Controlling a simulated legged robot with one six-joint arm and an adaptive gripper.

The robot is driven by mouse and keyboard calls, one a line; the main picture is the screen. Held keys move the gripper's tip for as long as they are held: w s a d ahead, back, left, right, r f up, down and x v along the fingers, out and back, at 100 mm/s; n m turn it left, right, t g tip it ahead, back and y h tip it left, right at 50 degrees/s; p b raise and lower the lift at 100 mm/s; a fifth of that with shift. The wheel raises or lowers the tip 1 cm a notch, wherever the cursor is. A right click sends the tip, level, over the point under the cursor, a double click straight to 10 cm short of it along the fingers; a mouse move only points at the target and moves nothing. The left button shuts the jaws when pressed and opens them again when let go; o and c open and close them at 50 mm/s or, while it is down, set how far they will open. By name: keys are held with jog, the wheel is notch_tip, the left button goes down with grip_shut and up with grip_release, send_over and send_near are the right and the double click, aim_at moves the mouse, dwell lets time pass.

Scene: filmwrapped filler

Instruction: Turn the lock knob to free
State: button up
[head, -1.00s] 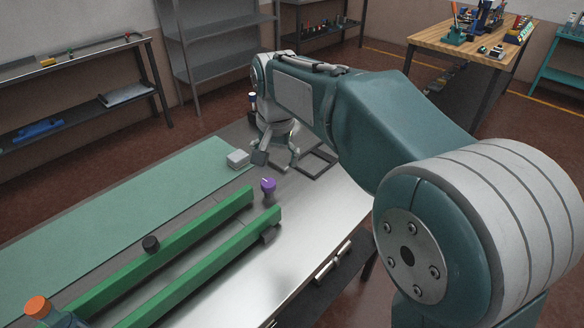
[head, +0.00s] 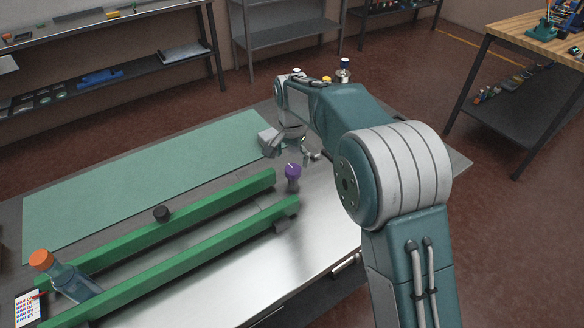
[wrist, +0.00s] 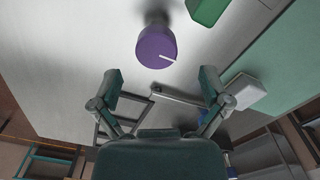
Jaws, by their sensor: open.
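A purple knob (head: 292,171) stands on the metal table just past the right ends of the green rails. In the wrist view the purple knob (wrist: 157,49) shows a white pointer line on its face, and it lies ahead of the fingers. My gripper (head: 296,154) is open and hangs just behind the knob, apart from it. In the wrist view my gripper (wrist: 160,80) has its two fingers spread with nothing between them.
A green mat (head: 130,185) covers the back. A grey-white block (wrist: 245,90) sits beside my gripper.

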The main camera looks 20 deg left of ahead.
aim_at(294, 168)
jog(key=f, duration=0.3)
jog(key=shift+d+f, duration=0.25)
jog(key=shift+d, duration=0.15)
jog(key=shift+a+f, duration=0.35)
jog(key=shift+a, duration=0.05)
jog(key=shift+d, duration=0.25)
jog(key=c, duration=1.1)
